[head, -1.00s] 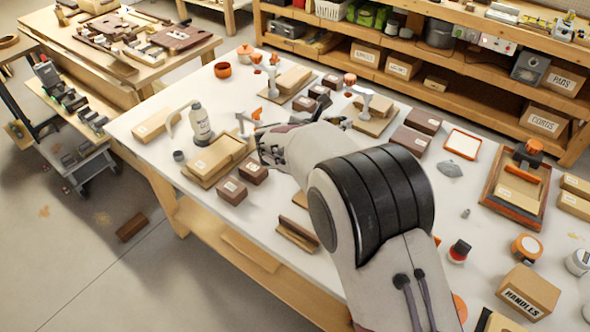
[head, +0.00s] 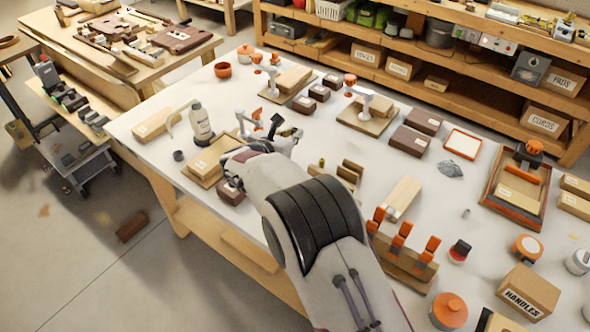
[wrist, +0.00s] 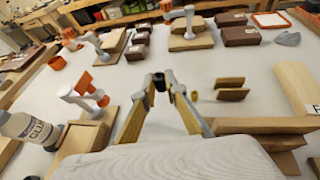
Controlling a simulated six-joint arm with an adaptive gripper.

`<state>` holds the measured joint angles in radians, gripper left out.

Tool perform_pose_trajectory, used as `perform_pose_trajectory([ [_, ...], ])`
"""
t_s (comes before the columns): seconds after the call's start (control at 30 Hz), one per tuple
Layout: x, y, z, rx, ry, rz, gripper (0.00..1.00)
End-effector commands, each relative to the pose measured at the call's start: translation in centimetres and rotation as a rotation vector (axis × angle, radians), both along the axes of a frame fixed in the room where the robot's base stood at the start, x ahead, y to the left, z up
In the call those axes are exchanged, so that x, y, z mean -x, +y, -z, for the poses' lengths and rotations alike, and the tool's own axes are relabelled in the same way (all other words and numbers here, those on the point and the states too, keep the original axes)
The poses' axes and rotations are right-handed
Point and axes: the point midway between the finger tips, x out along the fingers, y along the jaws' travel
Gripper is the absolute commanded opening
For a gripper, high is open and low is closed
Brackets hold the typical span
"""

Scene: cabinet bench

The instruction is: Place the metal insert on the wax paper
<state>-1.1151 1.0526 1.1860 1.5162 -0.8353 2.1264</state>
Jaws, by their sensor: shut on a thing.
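My gripper (wrist: 158,84) is in the wrist view with its fingertips close together on a small dark cylindrical piece (wrist: 158,77), probably the metal insert. It is held above the white bench top. In the head view my gripper (head: 277,128) is over the left-middle of the bench, partly hidden by my wrist. A white sheet with an orange border (head: 462,143) lies at the back right, well apart from the gripper. It may be the wax paper; I cannot tell for sure. Its edge also shows at the top right of the wrist view (wrist: 271,21).
A white bottle (head: 201,124) and orange-topped stands (head: 367,105) rise near the gripper. Brown blocks (head: 409,140) and a grey crumpled cloth (head: 451,169) lie near the bordered sheet. Orange clamps (head: 402,236) stand at front right. The bench between them is partly clear.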

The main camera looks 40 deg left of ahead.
Motion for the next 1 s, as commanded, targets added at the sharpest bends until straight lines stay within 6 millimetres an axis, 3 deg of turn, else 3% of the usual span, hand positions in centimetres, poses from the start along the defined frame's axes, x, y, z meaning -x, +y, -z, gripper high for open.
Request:
perform_pose_trajectory([
  [0.2,0.0,0.0,2.8,0.000,-0.001,0.000,0.00],
  [0.73,0.0,0.0,3.5,-0.001,-0.001,0.000,0.00],
  [1.0,0.0,0.0,6.3,0.000,0.000,0.000,0.00],
])
